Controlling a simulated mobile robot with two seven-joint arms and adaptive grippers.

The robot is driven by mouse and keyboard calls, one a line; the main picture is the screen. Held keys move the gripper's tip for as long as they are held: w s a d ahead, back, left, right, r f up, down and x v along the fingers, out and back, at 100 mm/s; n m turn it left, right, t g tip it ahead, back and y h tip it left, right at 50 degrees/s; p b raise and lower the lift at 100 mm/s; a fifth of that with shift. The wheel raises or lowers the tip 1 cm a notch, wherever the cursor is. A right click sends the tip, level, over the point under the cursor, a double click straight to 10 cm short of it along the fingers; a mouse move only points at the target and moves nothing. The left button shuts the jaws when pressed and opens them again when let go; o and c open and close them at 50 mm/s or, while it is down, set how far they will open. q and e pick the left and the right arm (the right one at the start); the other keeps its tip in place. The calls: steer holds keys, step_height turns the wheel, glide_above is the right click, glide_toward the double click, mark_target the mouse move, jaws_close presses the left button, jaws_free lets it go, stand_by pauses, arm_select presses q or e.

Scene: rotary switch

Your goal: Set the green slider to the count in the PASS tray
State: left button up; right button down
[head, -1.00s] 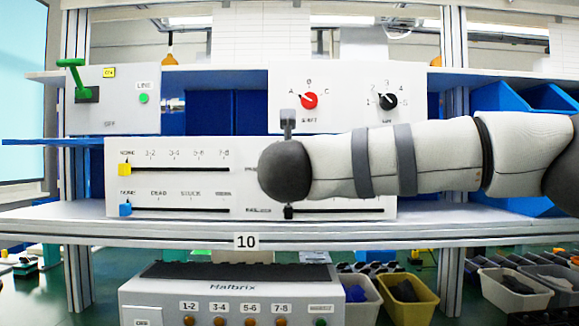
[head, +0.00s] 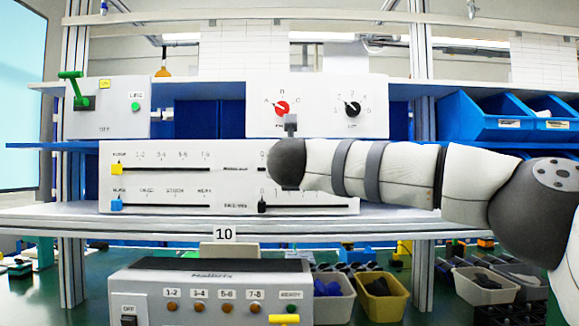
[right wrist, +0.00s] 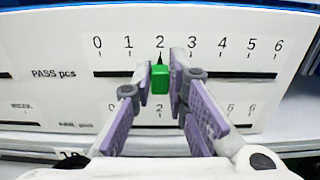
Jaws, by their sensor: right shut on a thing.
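The green slider (right wrist: 160,80) sits on the PASS pcs scale in the right wrist view, with its black pointer at 2. My right gripper (right wrist: 160,78) is shut on it, one finger on each side. In the head view, my right forearm and the dark wrist end (head: 288,164) hide the green slider and most of its scale on the white slider panel (head: 230,178). I cannot make out a PASS tray or its contents. My left gripper is not in view.
A yellow slider (head: 117,169), a blue slider (head: 116,205) and a black slider (head: 262,207) share the panel. Above are a red knob (head: 282,108), a black knob (head: 352,109) and a green lever (head: 74,90). Blue bins (head: 490,118) stand at the right.

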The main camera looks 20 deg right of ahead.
steer(key=c, duration=1.6)
jaws_free()
steer(key=shift+o, duration=0.2)
steer(key=v, duration=1.2)
